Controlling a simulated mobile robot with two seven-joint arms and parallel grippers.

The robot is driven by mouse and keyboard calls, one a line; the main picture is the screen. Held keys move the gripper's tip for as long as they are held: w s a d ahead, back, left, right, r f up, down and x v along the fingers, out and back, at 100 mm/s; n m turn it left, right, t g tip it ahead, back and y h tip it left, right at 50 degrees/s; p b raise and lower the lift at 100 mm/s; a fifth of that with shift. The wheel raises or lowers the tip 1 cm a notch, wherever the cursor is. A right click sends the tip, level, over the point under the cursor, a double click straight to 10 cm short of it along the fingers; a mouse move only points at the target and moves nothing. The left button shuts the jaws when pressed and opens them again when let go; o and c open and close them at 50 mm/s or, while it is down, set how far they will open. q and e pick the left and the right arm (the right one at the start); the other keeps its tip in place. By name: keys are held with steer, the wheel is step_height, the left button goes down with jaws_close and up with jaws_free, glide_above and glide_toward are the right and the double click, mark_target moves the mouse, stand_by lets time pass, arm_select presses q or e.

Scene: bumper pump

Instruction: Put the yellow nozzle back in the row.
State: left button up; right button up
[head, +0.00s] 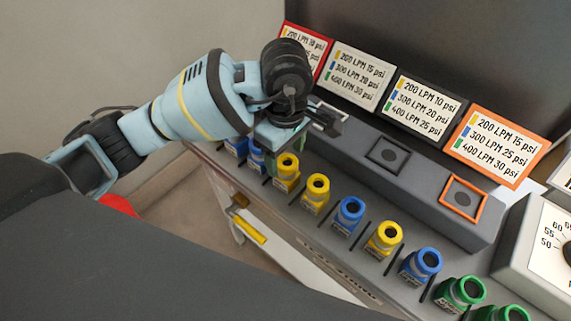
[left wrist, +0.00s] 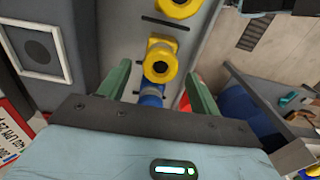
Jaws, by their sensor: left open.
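A yellow nozzle (head: 287,168) stands in the row on the grey rack (head: 335,258), right beside my left gripper (head: 272,152). In the left wrist view this yellow nozzle (left wrist: 162,45) sits upright between the tips of my open left gripper (left wrist: 158,72), with gaps on both sides. A blue nozzle (left wrist: 152,92) shows just behind it, partly covered by the gripper. Two more yellow nozzles stand further along, one here (head: 317,188) and one beyond a blue nozzle (head: 385,237). My right gripper is out of view.
Blue nozzles (head: 350,211) and green nozzles (head: 462,293) continue the row to the right. A raised grey block (head: 410,170) with square outlets runs behind the row, below label signs (head: 495,145). A yellow bar-like piece (head: 248,230) shows below the rack's front.

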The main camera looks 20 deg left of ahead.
arm_select(q)
steer(key=shift+r, duration=2.7)
